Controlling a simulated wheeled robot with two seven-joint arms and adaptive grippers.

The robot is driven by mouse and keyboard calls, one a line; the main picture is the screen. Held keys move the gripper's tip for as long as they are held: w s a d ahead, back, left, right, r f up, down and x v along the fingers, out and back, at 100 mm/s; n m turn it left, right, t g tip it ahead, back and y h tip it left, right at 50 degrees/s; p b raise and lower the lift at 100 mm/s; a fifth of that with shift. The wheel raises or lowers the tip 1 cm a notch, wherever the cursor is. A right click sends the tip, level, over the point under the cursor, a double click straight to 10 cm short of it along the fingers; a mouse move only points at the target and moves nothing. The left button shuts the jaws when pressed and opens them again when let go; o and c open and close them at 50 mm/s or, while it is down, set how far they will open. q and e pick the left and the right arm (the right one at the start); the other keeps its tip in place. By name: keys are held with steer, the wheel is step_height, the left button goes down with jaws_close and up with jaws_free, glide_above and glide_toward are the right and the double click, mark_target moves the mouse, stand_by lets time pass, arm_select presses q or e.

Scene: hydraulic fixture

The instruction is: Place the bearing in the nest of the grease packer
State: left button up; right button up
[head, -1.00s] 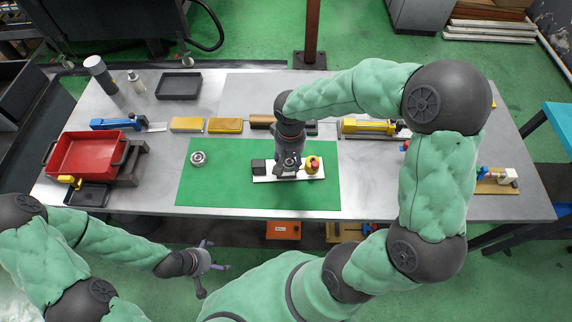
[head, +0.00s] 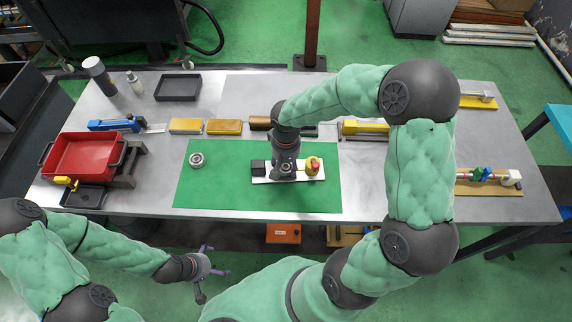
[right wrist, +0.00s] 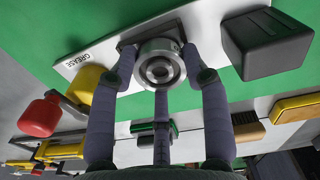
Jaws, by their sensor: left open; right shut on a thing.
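The grease packer is a white plate (head: 302,178) on a green mat, with a black block at its left end and a yellow part with a red knob at its right. It also shows in the right wrist view, lettered GREASE (right wrist: 92,58). My right gripper (head: 286,172) points down over the plate's middle. Its fingers are shut on a metal bearing (right wrist: 160,66), which sits at a dark square part of the plate; whether it is fully seated I cannot tell. A second metal ring (head: 197,160) lies on the mat. My left gripper (head: 212,276) is open and empty before the table.
The green mat (head: 215,190) is mostly clear around the packer. A red bin (head: 85,157) stands at the left. A black tray (head: 178,88) lies at the back. Yellow blocks (head: 225,127) and tools line the mat's far side.

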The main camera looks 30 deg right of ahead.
mark_target(286, 166)
steer(key=shift+s+a+f+b, duration=0.25)
steer(key=shift+s+f+b, duration=0.15)
steer(key=shift+s+f, duration=0.35)
steer(key=o, duration=1.2)
steer(key=shift+w+f, duration=0.15)
steer(key=shift+w, duration=0.05)
steer(key=shift+w+d+f, duration=0.15)
steer(key=shift+w+d, duration=0.05)
steer(key=shift+w, duration=0.1)
steer(key=shift+s, duration=0.1)
steer(key=shift+r, duration=0.25)
steer(key=shift+r+p, duration=0.65)
steer(key=shift+p, duration=0.05)
step_height(286, 166, up, 12)
steer(key=p, duration=0.3)
steer(key=shift+w, duration=0.3)
steer(key=shift+r, duration=0.1)
